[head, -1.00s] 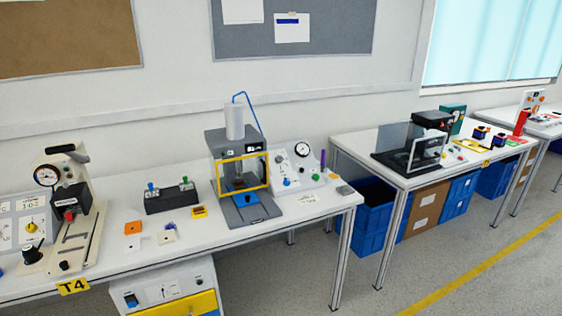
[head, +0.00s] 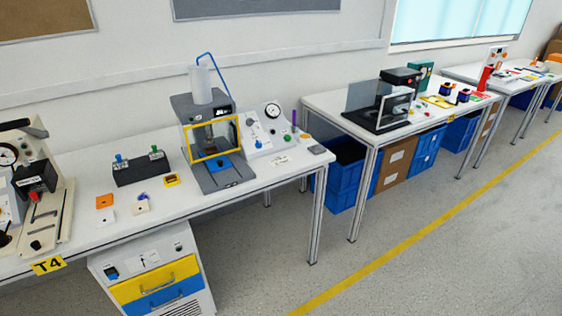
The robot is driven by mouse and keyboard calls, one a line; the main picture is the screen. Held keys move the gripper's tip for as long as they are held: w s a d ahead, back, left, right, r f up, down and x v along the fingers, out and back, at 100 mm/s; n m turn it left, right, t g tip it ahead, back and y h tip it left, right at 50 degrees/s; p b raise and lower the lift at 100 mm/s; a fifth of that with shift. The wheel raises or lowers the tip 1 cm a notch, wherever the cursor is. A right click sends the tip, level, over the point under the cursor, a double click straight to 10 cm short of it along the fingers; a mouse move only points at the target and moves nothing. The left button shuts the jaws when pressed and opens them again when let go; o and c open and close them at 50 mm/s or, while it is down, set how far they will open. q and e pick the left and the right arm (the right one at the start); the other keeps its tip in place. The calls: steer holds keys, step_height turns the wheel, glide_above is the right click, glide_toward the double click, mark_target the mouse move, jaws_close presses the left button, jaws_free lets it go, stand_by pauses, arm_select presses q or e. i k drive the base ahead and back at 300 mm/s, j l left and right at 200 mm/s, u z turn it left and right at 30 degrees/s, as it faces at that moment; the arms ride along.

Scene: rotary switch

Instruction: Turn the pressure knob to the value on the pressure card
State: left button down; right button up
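A sloped white control panel (head: 262,130) stands on the white bench, right of a grey press (head: 212,140) with a yellow frame. A round dial gauge (head: 273,110) sits at its upper right. A small blue knob (head: 257,144) is low on its face; I cannot tell whether this is the pressure knob, nor read its setting. A small white card (head: 280,160) lies on the bench in front of the panel. Its print is too small to read, so I cannot tell if it is the pressure card. Neither of my grippers is in view.
The bench (head: 75,176) runs along the wall, with a drawer cabinet (head: 150,275) under it. A black block (head: 140,167) stands left of the press. A second table (head: 330,100) and blue crates (head: 347,175) are to the right. The floor in front (head: 400,260) is clear.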

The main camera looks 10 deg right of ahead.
mark_target(249, 122)
steer(key=i+u, duration=0.15)
steer(key=i, duration=0.25)
steer(key=i+l+u, duration=0.1)
steer(key=i, duration=0.3)
steer(key=i+l+u, duration=0.15)
steer(key=i, duration=0.25)
steer(key=l, duration=0.1)
